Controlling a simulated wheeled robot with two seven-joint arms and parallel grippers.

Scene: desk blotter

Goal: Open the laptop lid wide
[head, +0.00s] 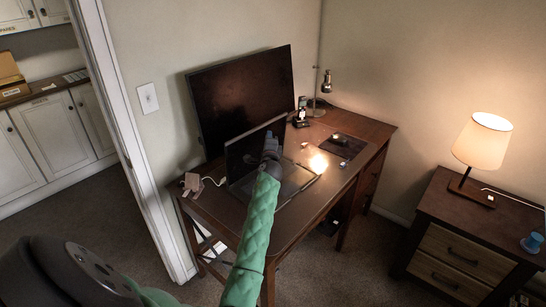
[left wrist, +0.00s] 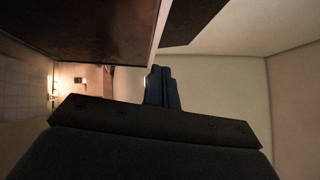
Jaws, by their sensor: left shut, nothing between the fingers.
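The laptop stands on the brown desk in the head view. Its dark lid (head: 243,154) is raised, roughly upright, and its base (head: 293,184) lies flat towards the front right. My left gripper (head: 272,143) is shut and empty, in front of the lid's right part in the picture. My green-sleeved forearm hides part of the lid and base. I cannot tell whether the fingers touch the lid. In the left wrist view, the shut fingers (left wrist: 162,88) point up the picture beside the edge of a large dark panel (left wrist: 95,28). My right gripper is not in view.
A large dark monitor (head: 243,92) stands behind the laptop. A nightstand (head: 470,226) with a lit lamp (head: 482,141) stands at right.

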